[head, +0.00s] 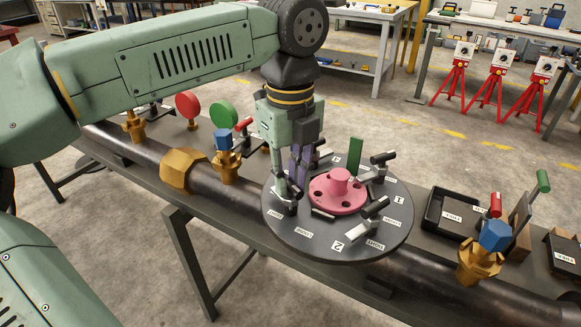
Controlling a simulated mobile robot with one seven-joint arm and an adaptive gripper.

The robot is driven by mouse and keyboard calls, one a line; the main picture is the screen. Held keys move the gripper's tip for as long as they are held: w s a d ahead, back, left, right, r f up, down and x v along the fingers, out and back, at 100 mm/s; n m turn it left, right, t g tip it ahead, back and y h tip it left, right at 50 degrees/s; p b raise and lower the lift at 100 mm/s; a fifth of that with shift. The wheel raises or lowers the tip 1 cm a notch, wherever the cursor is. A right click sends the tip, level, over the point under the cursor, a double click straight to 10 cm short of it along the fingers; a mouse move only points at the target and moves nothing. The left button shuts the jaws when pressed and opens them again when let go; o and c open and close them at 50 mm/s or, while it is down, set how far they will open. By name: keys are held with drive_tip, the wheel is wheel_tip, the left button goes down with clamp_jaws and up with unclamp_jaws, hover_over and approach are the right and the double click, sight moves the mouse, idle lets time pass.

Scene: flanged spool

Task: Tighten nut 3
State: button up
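A pink flanged spool (339,190) with dark holes in its flange sits at the centre of a round dark plate (300,238). Several clamps with black grips stand around it, such as one at the front right (373,208) and one at the back right (382,160). Labels "1" and "2" are readable on the plate; I cannot make out a "3" or tell nut 3 apart. My gripper (287,188) points down at the plate's left side, beside the spool, over a dark clamp. Its fingers and a purple part overlap there, hiding what lies between them.
A dark pipe (232,190) with brass fittings and valves runs along the bench beneath the plate. A blue-capped brass valve (481,252) and a black labelled tray (455,212) stand to the right. A green upright piece (355,154) stands behind the spool.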

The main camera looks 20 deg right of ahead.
sight(290, 183)
wheel_tip(290, 183, down, 4)
drive_tip(key=shift+b, duration=0.85)
wheel_tip(290, 183, up, 2)
drive_tip(key=m+p, duration=0.2)
drive_tip(key=p, duration=0.1)
drive_tip(key=shift+d+r, duration=0.1)
drive_tip(key=m+p, duration=0.2)
drive_tip(key=m, duration=0.2)
drive_tip(key=m+p, duration=0.2)
drive_tip(key=m, duration=0.2)
drive_tip(key=shift+p, duration=0.3)
drive_tip(key=m+p, duration=0.2)
drive_tip(key=m, duration=0.1)
drive_tip(key=shift+f+m+b, duration=0.5)
drive_tip(key=shift+m+b, duration=0.35)
drive_tip(key=shift+m, duration=0.15)
drive_tip(key=m+b, duration=0.1)
drive_tip(key=m, duration=0.6)
drive_tip(key=shift+r+b, duration=0.15)
drive_tip(key=shift+b, duration=0.2)
drive_tip(key=shift+n+b, duration=0.6)
drive_tip(key=shift+n, duration=0.2)
drive_tip(key=shift+r+n, duration=0.25)
drive_tip(key=shift+n, duration=0.35)
wheel_tip(290, 183, up, 7)
drive_tip(key=p, duration=0.4)
drive_tip(key=shift+f+p, duration=0.15)
drive_tip(key=shift+p, duration=0.15)
